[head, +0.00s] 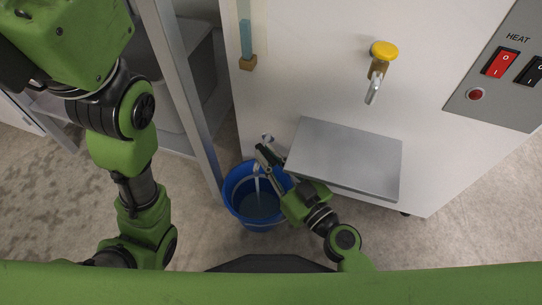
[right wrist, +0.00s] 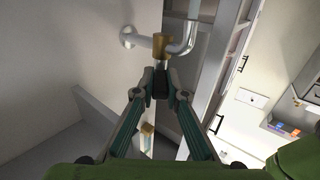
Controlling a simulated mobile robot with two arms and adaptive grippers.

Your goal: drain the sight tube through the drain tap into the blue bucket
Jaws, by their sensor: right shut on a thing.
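The sight tube (head: 245,36) is upright on the white machine front in the head view, with blue liquid in its visible part and a brass fitting (head: 247,62) at its foot. My right gripper (head: 264,150) is low on the machine front, shut on the drain tap; its closed fingertips (right wrist: 161,82) meet the dark handle below the tap's brass body (right wrist: 160,46). A silver bent pipe (right wrist: 188,38) joins that body. The blue bucket (head: 231,199) stands on the floor below. A pale streak reaches down into it; I cannot tell whether it is pipe or liquid. My left gripper is out of view.
A grey metal shelf (head: 345,157) juts out right of my right gripper. Above it is a tap with a yellow knob (head: 384,50). A panel with a red HEAT switch (head: 501,62) is at upper right. A grey upright post (head: 182,85) stands left of the bucket.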

